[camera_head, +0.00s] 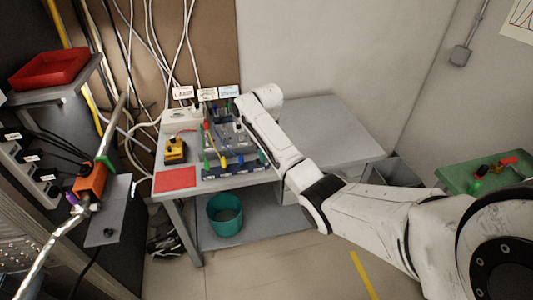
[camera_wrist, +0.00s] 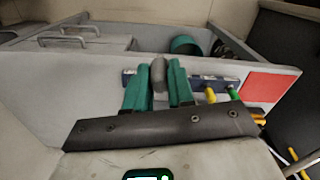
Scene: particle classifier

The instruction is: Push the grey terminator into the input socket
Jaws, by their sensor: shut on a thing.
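My gripper (camera_wrist: 159,75) shows in the wrist view as two green fingers shut on a grey rounded piece, the grey terminator (camera_wrist: 159,67). The terminator's top shows between the fingers; its lower end is hidden. In the head view my arm reaches over the far part of the grey table (camera_head: 228,180), among the small devices. The fingers and terminator cannot be made out there. I cannot tell which opening is the input socket, or whether the terminator touches it.
A blue strip (camera_head: 231,172) with coloured plugs lies along the table's front, beside a red mat (camera_head: 175,180). A yellow device (camera_head: 175,151) stands at left. White labels (camera_head: 207,94) stand behind. A teal bin (camera_head: 225,214) sits on the lower shelf. The table's right side is clear.

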